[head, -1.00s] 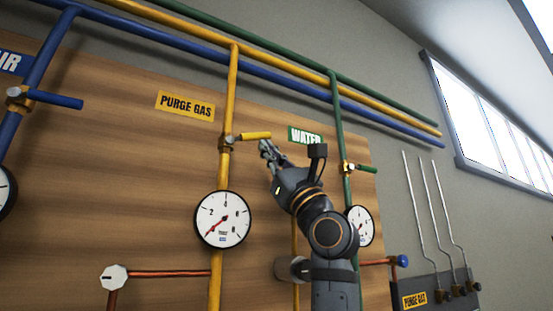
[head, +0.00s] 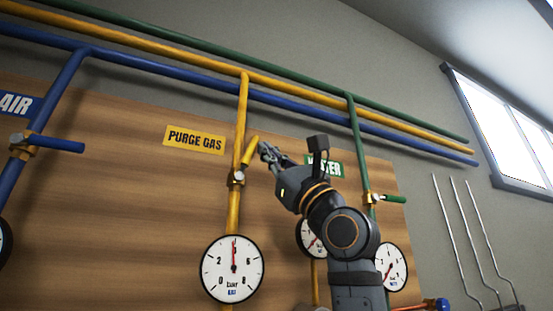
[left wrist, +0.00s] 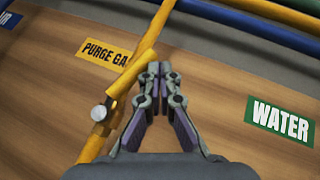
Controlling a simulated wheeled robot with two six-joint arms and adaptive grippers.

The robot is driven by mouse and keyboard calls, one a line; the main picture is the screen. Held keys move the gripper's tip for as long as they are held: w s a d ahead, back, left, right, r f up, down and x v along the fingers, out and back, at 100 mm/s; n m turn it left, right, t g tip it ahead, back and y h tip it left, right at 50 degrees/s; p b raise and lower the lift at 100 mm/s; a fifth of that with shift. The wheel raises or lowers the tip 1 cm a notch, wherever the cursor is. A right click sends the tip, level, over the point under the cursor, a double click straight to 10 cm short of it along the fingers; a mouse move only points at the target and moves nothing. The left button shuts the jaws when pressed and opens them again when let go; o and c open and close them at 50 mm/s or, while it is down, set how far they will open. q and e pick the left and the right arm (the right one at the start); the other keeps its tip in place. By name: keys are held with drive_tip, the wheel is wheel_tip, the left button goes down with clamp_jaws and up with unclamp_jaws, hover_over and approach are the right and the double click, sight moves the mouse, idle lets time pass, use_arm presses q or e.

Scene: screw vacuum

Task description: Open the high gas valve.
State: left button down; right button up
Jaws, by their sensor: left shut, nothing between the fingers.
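The high gas valve has a yellow handle (head: 249,151) on the yellow purge gas pipe (head: 233,212), just right of the yellow PURGE GAS label (head: 195,139). The handle now points steeply up, tilted a little right of the pipe. My left gripper (head: 264,149) is shut and empty, its fingertips right beside the handle's upper right side. In the left wrist view the handle (left wrist: 131,74) runs up to the left of the closed fingertips (left wrist: 159,70); I cannot tell whether they touch. The gauge below (head: 233,268) has its needle pointing straight up. My right gripper is not in view.
A blue air valve handle (head: 55,143) is at the left and a green water valve handle (head: 393,198) at the right. Another gauge (head: 391,267) is at lower right. Blue, yellow and green pipes run along the top. Thin metal rods (head: 480,240) stand at the far right.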

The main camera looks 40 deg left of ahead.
use_arm(q)
drive_tip(key=shift+s+a+r, duration=0.1)
drive_tip(key=shift+s+r, duration=0.25)
drive_tip(key=shift+r, duration=0.05)
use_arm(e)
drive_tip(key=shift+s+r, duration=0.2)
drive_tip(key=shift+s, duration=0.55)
use_arm(q)
drive_tip(key=shift+s+a+r, duration=0.15)
drive_tip(key=shift+s, duration=0.05)
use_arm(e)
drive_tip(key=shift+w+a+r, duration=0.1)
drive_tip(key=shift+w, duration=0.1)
use_arm(q)
drive_tip(key=shift+w, duration=0.1)
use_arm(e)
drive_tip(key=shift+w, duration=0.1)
